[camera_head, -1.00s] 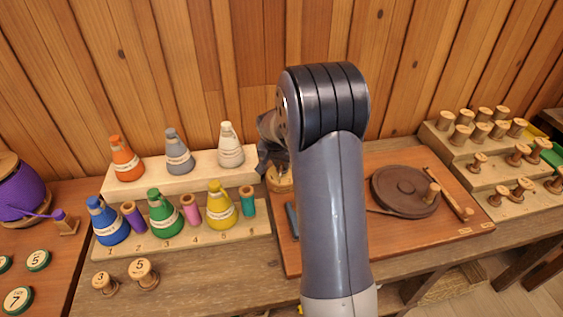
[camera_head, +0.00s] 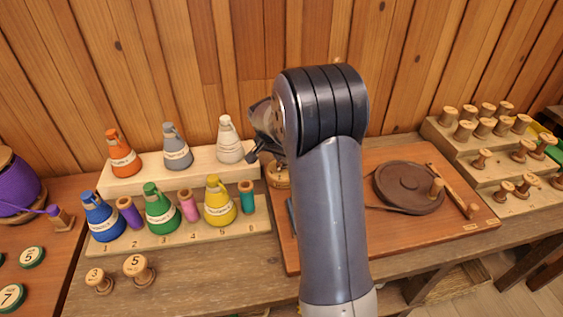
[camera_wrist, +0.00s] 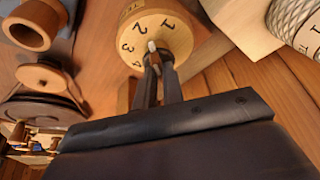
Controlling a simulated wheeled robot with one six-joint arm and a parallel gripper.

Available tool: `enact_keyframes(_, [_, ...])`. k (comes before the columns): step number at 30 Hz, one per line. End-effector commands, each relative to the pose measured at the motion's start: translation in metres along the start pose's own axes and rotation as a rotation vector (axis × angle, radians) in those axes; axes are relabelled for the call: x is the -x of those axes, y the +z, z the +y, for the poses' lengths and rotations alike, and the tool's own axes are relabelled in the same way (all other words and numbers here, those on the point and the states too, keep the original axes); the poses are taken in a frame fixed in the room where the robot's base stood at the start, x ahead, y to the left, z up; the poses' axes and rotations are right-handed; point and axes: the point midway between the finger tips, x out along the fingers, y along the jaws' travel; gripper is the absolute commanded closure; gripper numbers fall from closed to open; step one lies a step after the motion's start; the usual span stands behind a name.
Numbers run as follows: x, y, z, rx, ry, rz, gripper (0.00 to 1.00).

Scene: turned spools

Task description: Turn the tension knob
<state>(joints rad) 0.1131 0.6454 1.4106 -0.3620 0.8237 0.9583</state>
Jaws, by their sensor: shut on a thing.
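The tension knob (camera_wrist: 168,28) is a round light wooden dial marked with numbers such as 1, 2, 3 and 4, with a small pale peg at its middle. My gripper (camera_wrist: 155,62) is shut on the knob's peg in the wrist view, with both dark fingers close together there. In the head view the knob (camera_head: 279,182) is a small wooden piece on the brown board, mostly hidden by my arm. My gripper (camera_head: 254,156) shows only in part beside my arm there.
Coloured thread cones (camera_head: 160,212) stand on a pale stepped rack to the left. A dark wheel with a peg handle (camera_head: 407,187) lies on the brown board to the right. Several wooden spools (camera_head: 483,158) stand on a stepped rack at far right. Numbered knobs (camera_head: 138,268) sit at front left.

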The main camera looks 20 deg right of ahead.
Motion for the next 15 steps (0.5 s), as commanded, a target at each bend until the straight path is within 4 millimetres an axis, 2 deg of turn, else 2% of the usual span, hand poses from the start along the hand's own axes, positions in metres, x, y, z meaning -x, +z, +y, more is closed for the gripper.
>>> enact_keyframes(1, [-0.0046,0.0019,-0.0017,-0.037,0.014,0.002,1.0])
enact_keyframes(15, [-0.0018,-0.0004,-0.0047,-0.412,0.172,0.0,1.0])
